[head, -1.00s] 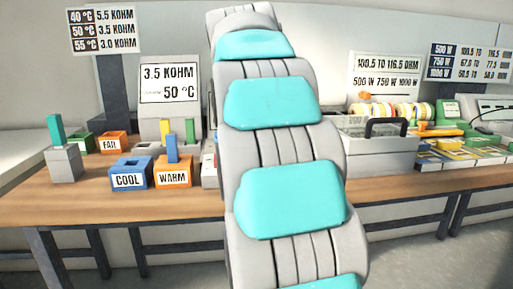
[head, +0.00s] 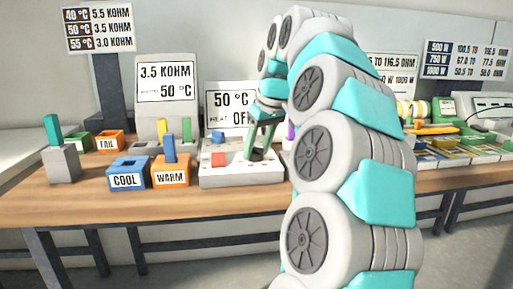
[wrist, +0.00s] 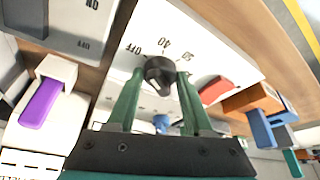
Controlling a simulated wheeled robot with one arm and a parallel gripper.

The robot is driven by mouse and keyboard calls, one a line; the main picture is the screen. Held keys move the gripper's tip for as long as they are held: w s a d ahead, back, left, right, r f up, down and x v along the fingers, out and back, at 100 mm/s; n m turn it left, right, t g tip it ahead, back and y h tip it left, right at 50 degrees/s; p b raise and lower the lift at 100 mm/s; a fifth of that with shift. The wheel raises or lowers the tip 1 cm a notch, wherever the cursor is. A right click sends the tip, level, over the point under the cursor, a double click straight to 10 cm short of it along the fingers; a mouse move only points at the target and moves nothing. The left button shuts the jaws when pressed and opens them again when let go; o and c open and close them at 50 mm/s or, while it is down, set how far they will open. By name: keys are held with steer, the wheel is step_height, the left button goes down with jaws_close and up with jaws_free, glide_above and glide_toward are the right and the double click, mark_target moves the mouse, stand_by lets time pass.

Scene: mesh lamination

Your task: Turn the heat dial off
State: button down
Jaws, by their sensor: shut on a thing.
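The heat dial (wrist: 160,74) is a dark round knob on a white control box (head: 240,176). Around it in the wrist view are the printed marks OFF, 40 and 50; I cannot tell surely which one it points to. My gripper (wrist: 160,78) has green fingers closed on both sides of the dial. In the head view my gripper (head: 259,150) reaches down onto the box, and its fingers partly hide the dial. The sign (head: 230,108) behind the box reads 50 °C and HEAT OFF.
A red switch (head: 218,159) is on the same box, left of the dial. Orange WARM (head: 171,178) and blue COOL (head: 126,180) bins stand left of it. A purple lever (wrist: 42,102) is on a neighbouring white unit. My arm hides the bench's middle right.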

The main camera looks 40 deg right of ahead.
steer(key=shift+d+n+y, duration=0.1)
steer(key=shift+n+y, duration=0.6)
steer(key=shift+n, duration=1)
steer(key=shift+c, duration=1.5)
jaws_free()
